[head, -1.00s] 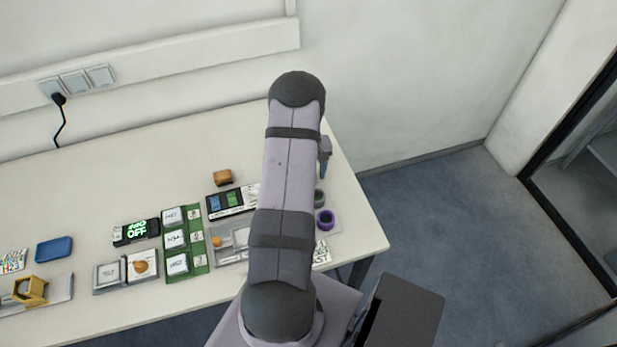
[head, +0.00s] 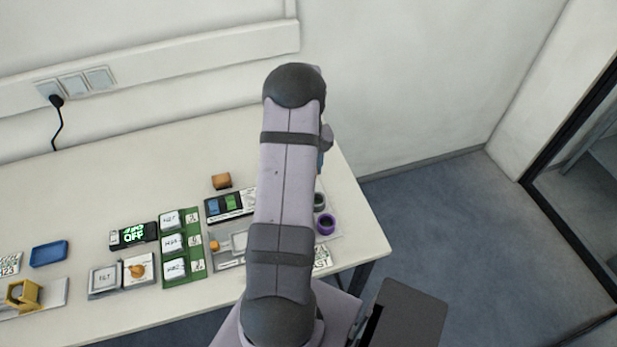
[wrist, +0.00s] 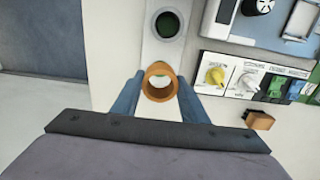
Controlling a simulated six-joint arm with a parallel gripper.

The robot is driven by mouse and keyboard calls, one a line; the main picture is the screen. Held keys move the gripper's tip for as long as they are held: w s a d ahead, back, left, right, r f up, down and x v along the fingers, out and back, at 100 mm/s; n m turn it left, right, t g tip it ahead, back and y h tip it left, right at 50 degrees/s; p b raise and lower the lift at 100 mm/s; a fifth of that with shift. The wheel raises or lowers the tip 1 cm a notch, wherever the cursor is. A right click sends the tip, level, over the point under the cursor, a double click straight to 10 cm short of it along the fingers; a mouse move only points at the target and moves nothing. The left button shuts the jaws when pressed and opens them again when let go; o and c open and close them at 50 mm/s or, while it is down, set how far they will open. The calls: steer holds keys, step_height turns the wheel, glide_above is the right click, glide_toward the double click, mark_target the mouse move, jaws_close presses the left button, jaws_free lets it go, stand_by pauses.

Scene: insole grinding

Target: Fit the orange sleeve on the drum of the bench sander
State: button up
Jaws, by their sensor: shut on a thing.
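The orange sleeve (wrist: 160,68) is an upright open ring in the wrist view. My gripper (wrist: 158,86) is shut on it, with one blue finger against each side. The sleeve is held over the table, just off the near end of a pale plate. In the head view my arm hides the sleeve, and only a sliver of my gripper shows at the arm's right side. A grey-blue machine (wrist: 238,32) is at the top right of the wrist view, with a dark, white-topped cylinder (wrist: 260,6). I cannot tell for certain whether this is the sander's drum.
The pale plate (wrist: 160,52) carries a dark green-grey cup (wrist: 168,24). A panel with a yellow knob (wrist: 215,75) and a brown block (wrist: 260,120) lie to the right. The table's back (head: 110,165) is clear.

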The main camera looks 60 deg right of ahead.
steer(key=w+a+r+n+p, duration=0.1)
steer(key=w+a+r+p, duration=0.2)
steer(key=r, duration=0.8)
steer(key=shift+m, duration=0.5)
steer(key=shift+s+a+f+p, duration=0.55)
steer(key=shift+a+f, duration=0.5)
steer(key=shift+a, duration=1.6)
steer(key=shift+s+a+f+p, duration=0.55)
steer(key=shift+a+f, duration=0.55)
steer(key=shift+a, duration=1.6)
steer(key=shift+s+a+f+p, duration=0.5)
steer(key=shift+a+f, duration=0.55)
steer(key=shift+a, duration=1.6)
steer(key=shift+w, duration=0.1)
steer(key=shift+f, duration=0.1)
steer(key=shift+f+b, duration=1.95)
steer(key=shift+f, duration=0.15)
